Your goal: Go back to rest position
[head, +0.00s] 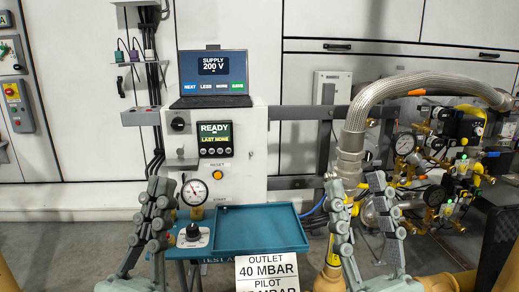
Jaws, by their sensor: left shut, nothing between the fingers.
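My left gripper (158,188) points up at the left front, left of the pressure gauge (194,192). Its fingers are shut together with nothing between them. My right gripper (356,184) points up right of the teal tray, in front of the lower end of the braided hose (349,160). Its two fingers stand apart and I see nothing held between them. The grippers hide parts of the bench and the pipework behind them.
The teal tray (300,246) is empty. Behind it stand a control box (250,165) reading READY and a laptop (212,75). A black knob (193,231) sits at the tray's left. Valves and gauges (405,144) crowd the right. A pressure card (266,271) hangs in front.

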